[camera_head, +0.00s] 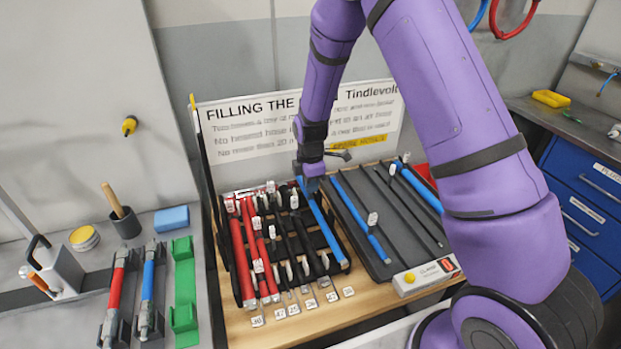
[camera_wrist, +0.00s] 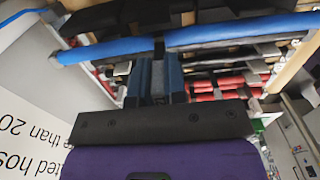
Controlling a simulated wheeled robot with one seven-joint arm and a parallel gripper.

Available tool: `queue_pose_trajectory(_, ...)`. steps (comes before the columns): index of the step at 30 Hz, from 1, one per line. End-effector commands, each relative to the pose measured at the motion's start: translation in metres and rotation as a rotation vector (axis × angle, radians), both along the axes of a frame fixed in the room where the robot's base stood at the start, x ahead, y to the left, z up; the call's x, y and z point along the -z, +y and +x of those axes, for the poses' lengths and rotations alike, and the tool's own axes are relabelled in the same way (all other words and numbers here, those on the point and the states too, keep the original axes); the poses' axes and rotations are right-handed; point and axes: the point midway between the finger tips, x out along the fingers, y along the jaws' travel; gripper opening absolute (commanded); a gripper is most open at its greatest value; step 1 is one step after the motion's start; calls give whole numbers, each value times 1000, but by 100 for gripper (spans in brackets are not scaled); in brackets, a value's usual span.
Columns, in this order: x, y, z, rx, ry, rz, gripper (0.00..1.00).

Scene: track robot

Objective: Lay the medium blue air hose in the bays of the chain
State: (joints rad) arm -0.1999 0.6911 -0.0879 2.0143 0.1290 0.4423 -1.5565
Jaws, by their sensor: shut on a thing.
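My gripper (camera_head: 311,184) is shut on a blue hose (camera_head: 326,228) near its far end. In the wrist view the fingers (camera_wrist: 157,62) close on this hose (camera_wrist: 225,35), which runs across the picture on both sides of them. The hose lies lengthwise along the right side of the black chain (camera_head: 345,267). I cannot tell whether it is down in a bay or just above it. Two red hoses (camera_head: 241,255) and several black cables (camera_head: 304,240) lie in bays further left. Two other blue hoses (camera_head: 359,213) (camera_head: 421,189) lie on the grey rack to the right.
A clamp box (camera_head: 427,276) with a red switch stands at the front right of the wooden table (camera_head: 300,330). A sign board (camera_head: 245,140) stands behind the chain. Tools, a green holder (camera_head: 184,290) and a blue block (camera_head: 171,219) occupy the left bench.

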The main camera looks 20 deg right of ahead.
Motion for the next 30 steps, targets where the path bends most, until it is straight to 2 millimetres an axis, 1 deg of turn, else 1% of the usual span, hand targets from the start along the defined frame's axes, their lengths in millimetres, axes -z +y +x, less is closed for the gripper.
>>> queue_pose_trajectory(18,42,0,0,0,0,1,0)
queue_pose_trajectory(24,51,0,0,2,1,1,0)
queue_pose_trajectory(30,54,0,0,1,-1,1,0)
